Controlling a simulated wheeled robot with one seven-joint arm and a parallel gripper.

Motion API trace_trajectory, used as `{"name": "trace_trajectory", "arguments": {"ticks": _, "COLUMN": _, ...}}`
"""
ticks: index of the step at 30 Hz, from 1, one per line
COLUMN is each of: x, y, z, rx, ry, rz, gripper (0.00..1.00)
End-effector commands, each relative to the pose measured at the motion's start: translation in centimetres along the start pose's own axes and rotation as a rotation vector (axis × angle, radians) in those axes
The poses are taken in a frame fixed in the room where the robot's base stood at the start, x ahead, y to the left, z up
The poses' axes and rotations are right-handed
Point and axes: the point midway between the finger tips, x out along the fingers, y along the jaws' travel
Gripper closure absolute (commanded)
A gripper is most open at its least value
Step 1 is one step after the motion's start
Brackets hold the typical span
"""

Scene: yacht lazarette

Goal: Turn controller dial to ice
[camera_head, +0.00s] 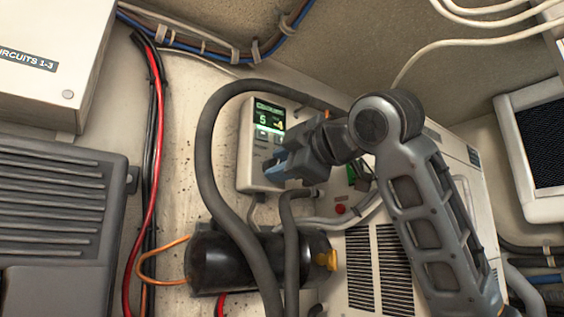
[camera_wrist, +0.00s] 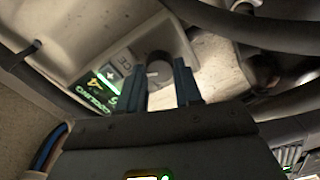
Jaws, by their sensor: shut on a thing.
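The controller (camera_head: 246,150) is a pale box on the wall in the head view, with a lit green and yellow display (camera_head: 269,117) reading "5" and what looks like "4". In the wrist view, its grey round dial (camera_wrist: 155,66) sits between the two blue-grey fingers of my gripper (camera_wrist: 160,72), with a short pale mark on it. My gripper also shows in the head view (camera_head: 273,172) at the controller's lower part, where it hides the dial. It is shut on the dial.
A thick grey hose (camera_head: 205,150) arches around the controller's left side. Below are a black cylinder (camera_head: 218,262), a yellow handle (camera_head: 327,260) and a vented white unit (camera_head: 365,265) with a red button (camera_head: 340,209). Red and black cables (camera_head: 157,120) run down the left wall.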

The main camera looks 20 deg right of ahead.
Motion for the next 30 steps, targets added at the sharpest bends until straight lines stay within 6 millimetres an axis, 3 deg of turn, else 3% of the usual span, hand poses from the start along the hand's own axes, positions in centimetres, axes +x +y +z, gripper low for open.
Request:
{"name": "trace_trajectory", "arguments": {"ticks": 15, "x": 0.02, "y": -0.17, "z": 0.17, "rx": 0.02, "ry": -0.004, "rz": -0.004, "gripper": 0.96}}
{"name": "trace_trajectory", "arguments": {"ticks": 16, "x": 0.02, "y": -0.17, "z": 0.17, "rx": 0.02, "ry": -0.003, "rz": -0.004, "gripper": 0.64}}
{"name": "trace_trajectory", "arguments": {"ticks": 24, "x": 0.01, "y": -0.09, "z": 0.08, "rx": 0.019, "ry": -0.002, "rz": -0.002, "gripper": 0.4}}
{"name": "trace_trajectory", "arguments": {"ticks": 30, "x": -0.03, "y": -0.06, "z": 0.04, "rx": 0.019, "ry": -0.001, "rz": -0.001, "gripper": 0.4}}
